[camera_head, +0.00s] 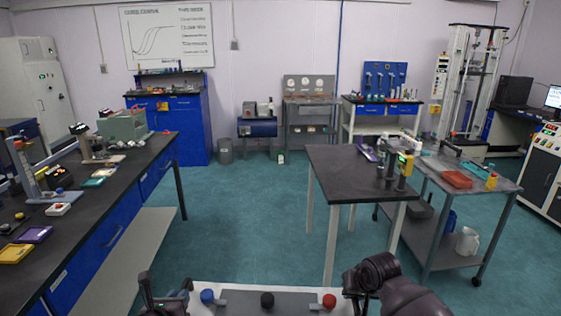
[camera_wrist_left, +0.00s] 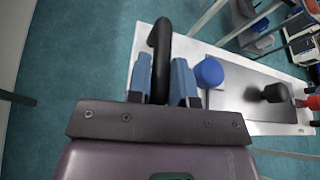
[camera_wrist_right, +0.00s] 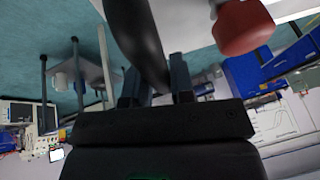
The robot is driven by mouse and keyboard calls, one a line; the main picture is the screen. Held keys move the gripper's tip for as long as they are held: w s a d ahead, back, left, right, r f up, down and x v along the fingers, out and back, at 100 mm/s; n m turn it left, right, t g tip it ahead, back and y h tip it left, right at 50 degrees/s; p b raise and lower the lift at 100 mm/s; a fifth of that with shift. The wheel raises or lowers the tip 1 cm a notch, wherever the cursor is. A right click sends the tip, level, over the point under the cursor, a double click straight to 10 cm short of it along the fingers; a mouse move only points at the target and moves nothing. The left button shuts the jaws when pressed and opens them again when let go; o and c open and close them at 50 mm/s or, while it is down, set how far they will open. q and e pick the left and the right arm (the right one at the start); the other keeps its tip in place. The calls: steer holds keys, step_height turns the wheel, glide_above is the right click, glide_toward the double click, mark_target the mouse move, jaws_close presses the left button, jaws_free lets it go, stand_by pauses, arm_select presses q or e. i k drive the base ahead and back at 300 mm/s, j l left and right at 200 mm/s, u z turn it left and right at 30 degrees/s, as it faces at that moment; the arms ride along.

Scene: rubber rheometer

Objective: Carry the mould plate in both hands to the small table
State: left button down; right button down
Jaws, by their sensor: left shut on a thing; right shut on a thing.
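The mould plate (camera_head: 240,304) is pale with a grey middle and carries a blue, a black and a red knob. It spans the bottom of the head view, level as far as I can tell. My left gripper (camera_wrist_left: 161,82) is shut on its black left handle (camera_wrist_left: 159,45). My right gripper (camera_wrist_right: 156,88) is shut on the black handle (camera_wrist_right: 135,35) at the other end, beside the red knob (camera_wrist_right: 243,27). The small table (camera_head: 335,172), dark-topped with pale legs, stands ahead and right of centre, beyond the plate. My right fingertips are hidden in the head view.
A yellow-and-grey device (camera_head: 403,168) and small items stand on the small table's right side; its left part is clear. A grey trolley (camera_head: 460,187) adjoins its right. A long bench (camera_head: 90,205) runs along the left. Open green floor (camera_head: 235,215) lies between.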

mark_target(340, 174)
steer(key=i, duration=1.75)
steer(key=i+z, duration=0.15)
steer(key=i, duration=0.4)
steer(key=i+j+z, duration=0.2)
steer(key=i, duration=0.35)
steer(key=i+z, duration=0.25)
steer(key=i, duration=0.25)
steer(key=i+z, duration=0.1)
steer(key=z, duration=0.25)
steer(key=i+z, duration=0.15)
steer(key=z, duration=0.2)
